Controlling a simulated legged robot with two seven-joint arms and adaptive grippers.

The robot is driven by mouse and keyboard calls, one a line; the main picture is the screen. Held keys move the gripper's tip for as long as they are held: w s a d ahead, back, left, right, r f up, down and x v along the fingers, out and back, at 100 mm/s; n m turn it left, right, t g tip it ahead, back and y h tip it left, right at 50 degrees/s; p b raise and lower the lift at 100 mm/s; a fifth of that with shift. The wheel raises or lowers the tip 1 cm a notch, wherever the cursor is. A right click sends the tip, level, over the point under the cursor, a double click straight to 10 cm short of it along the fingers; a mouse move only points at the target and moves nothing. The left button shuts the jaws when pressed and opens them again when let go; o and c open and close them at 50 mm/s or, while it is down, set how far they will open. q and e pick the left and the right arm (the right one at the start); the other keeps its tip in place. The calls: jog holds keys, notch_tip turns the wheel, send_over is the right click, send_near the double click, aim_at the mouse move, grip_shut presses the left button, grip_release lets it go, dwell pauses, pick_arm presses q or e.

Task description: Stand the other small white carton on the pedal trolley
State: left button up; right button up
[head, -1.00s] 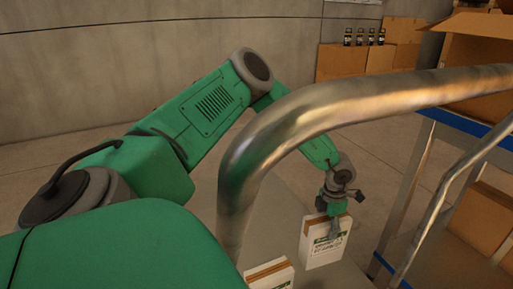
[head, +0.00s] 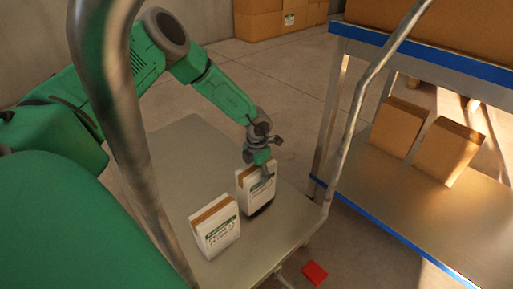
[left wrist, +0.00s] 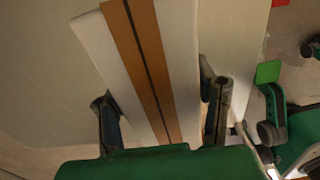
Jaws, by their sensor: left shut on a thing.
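My left gripper (head: 261,174) is shut on a small white carton (head: 252,193) with a brown top. It holds the carton upright at the right part of the pedal trolley's grey deck (head: 185,148). A dark shadow shows under the carton; I cannot tell if its base touches the deck. Another small white carton (head: 216,238), with green print, stands on the deck in front and to the left, apart from it. In the left wrist view the fingers (left wrist: 162,112) straddle the held carton (left wrist: 88,50). My right gripper is not in view.
The trolley's metal handle (head: 115,100) rises close in front. A red pedal (head: 315,273) shows low at the deck's near right. A blue-edged shelf unit (head: 400,210) with brown boxes (head: 447,150) stands to the right. The back of the deck is bare.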

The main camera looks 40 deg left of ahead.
pick_arm(q)
jog(key=shift+f, duration=0.95)
jog(key=o, duration=1.7)
notch_tip(320, 180, up, 12)
jog(key=p, duration=0.4)
jog(key=shift+s+f, duration=0.1)
